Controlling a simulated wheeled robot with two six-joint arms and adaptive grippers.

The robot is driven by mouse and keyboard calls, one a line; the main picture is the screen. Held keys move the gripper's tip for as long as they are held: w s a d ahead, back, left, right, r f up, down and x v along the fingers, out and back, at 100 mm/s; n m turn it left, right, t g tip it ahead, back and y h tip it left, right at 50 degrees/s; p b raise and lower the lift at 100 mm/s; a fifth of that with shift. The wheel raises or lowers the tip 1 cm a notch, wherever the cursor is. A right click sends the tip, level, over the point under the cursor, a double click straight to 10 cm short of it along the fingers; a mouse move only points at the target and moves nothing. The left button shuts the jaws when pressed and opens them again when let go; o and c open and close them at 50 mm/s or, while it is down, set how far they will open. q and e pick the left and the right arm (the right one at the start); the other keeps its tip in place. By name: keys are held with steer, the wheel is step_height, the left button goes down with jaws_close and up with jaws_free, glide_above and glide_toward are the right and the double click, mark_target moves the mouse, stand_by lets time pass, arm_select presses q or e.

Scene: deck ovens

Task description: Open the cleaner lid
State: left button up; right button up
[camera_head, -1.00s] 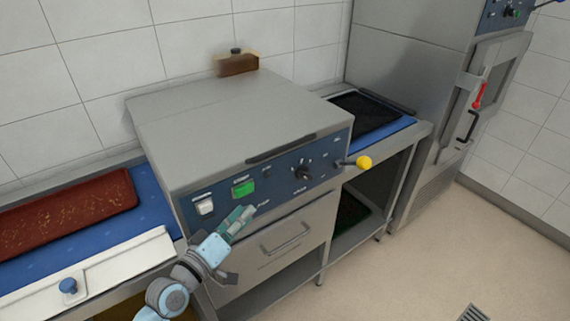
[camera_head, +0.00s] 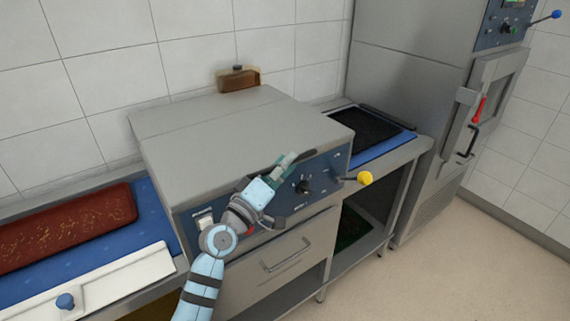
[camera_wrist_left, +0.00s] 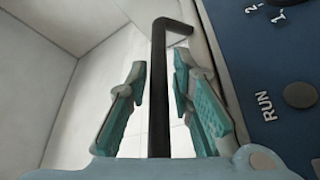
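The cleaner is a grey metal box with a dark blue control panel. Its lid (camera_head: 225,125) is shut and lies flat on top. The lid's dark handle runs along the front edge and is partly hidden by my gripper in the head view. My left gripper (camera_head: 284,164) is at this handle, above the panel. In the left wrist view the black handle bar (camera_wrist_left: 158,100) stands between the two teal fingers of my left gripper (camera_wrist_left: 160,60). The fingers are apart, with gaps on both sides of the bar. My right gripper is not in view.
The panel has a knob (camera_head: 303,187), and a yellow ball lever (camera_head: 365,178) sticks out at its right. A drawer handle (camera_head: 286,254) is below. A brown block (camera_head: 238,80) sits behind the lid. A tall oven (camera_head: 410,60) stands at right.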

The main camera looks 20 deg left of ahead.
arm_select(q)
steer(key=shift+w, duration=0.15)
jaws_close()
